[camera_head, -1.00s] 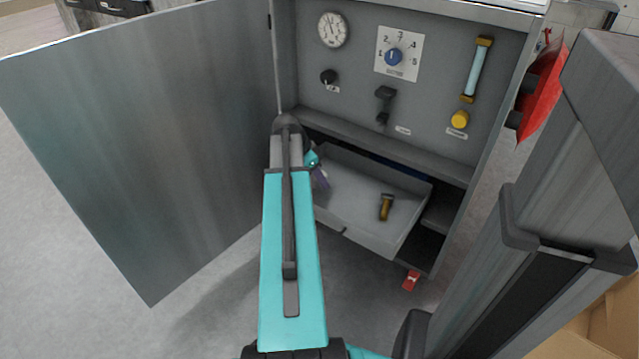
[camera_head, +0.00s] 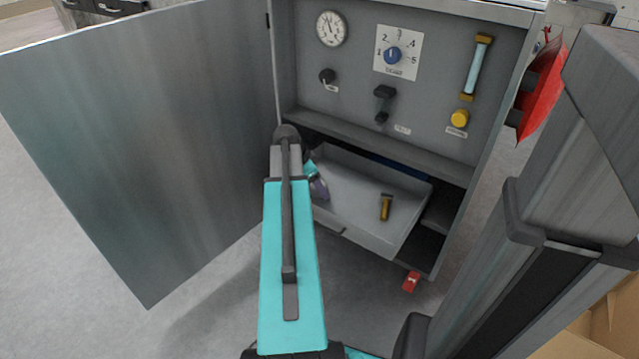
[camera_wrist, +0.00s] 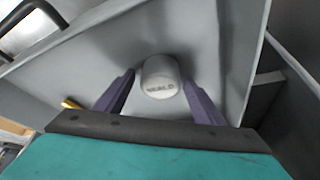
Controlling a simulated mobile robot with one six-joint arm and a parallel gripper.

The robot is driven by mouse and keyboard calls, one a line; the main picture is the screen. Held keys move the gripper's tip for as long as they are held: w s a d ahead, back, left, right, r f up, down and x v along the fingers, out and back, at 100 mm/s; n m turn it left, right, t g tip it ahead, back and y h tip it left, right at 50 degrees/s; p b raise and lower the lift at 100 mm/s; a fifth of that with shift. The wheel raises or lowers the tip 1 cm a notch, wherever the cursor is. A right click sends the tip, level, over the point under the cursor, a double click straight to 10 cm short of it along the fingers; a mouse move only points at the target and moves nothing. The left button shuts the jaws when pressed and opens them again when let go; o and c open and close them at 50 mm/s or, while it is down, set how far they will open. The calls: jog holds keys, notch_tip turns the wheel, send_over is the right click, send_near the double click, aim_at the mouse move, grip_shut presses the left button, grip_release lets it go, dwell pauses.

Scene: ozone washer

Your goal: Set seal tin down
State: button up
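The seal tin (camera_wrist: 160,77) is a small light-grey round tin with a dark label, seen end-on in the wrist view. It is inside the pale grey drawer (camera_head: 352,215), apparently against its floor. My gripper (camera_wrist: 159,79) has two purple fingers, one on each side of the tin. They look open, with a gap at the left finger; the right finger is very close to the tin. In the head view my gripper (camera_head: 318,187) is at the drawer's left end, partly behind my arm, and the tin is hidden.
A brass-coloured fitting (camera_head: 386,207) lies in the drawer, to the right of my gripper. The open cabinet door (camera_head: 140,150) stands to the left. The control panel (camera_head: 350,75) rises behind the drawer. A red tag (camera_head: 411,281) shows below the drawer.

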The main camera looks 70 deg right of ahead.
jog(key=shift+r, duration=0.15)
jog(key=p+v, duration=0.3)
jog(key=v, duration=0.9)
jog(key=shift+w, duration=0.1)
dwell(0.7)
